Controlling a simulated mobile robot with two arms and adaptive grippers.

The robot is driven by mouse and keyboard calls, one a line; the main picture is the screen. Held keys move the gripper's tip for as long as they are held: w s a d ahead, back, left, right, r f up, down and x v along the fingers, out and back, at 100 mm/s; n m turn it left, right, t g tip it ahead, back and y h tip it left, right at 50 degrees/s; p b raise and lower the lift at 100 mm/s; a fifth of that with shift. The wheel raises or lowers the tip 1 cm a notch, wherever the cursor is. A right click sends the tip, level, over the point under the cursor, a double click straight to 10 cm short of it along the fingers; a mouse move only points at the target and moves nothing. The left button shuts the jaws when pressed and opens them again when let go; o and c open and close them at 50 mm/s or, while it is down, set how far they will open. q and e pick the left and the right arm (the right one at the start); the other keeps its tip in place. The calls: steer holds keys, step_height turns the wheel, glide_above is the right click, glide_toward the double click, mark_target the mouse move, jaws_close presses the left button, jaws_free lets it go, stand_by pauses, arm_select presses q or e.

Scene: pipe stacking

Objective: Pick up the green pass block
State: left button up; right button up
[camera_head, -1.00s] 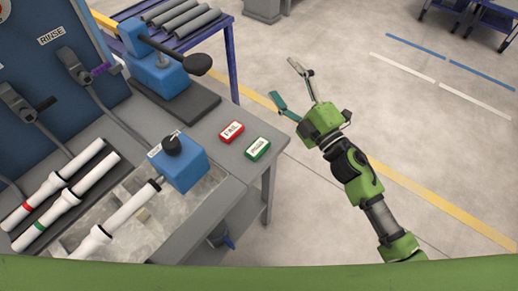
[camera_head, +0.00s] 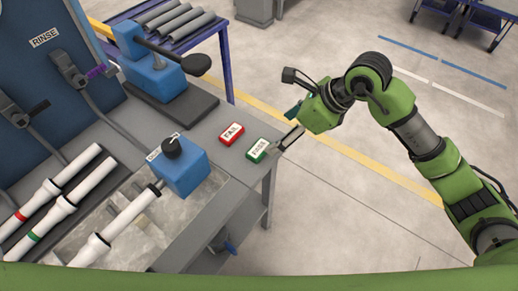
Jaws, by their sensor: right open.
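The green pass block (camera_head: 259,150) lies flat on the grey bench top near its right edge, with a white label on top. My right gripper (camera_head: 287,131) is open and empty, just to the right of the block at the bench edge. One silver finger reaches down-left and its tip looks close beside the block; whether it touches I cannot tell. The other, teal finger is partly hidden behind the gripper body. My left gripper is not in view.
A red block (camera_head: 231,133) with a white label lies just left of the green one. A blue valve box (camera_head: 180,166) with a black knob and a blue lever device (camera_head: 157,78) stand nearby. White pipes (camera_head: 75,188) lie at left.

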glide_toward(259, 148)
steer(key=x, duration=0.3)
steer(key=shift+w+a+r+p, duration=0.1)
steer(key=shift+a+r+p, duration=0.05)
steer(key=shift+a+p, duration=0.15)
steer(key=x, duration=0.2)
steer(key=p+x, duration=0.1)
steer(key=x, duration=0.1)
steer(key=shift+d+f, duration=0.1)
steer(key=shift+f, duration=0.7)
steer(key=c, duration=1.2)
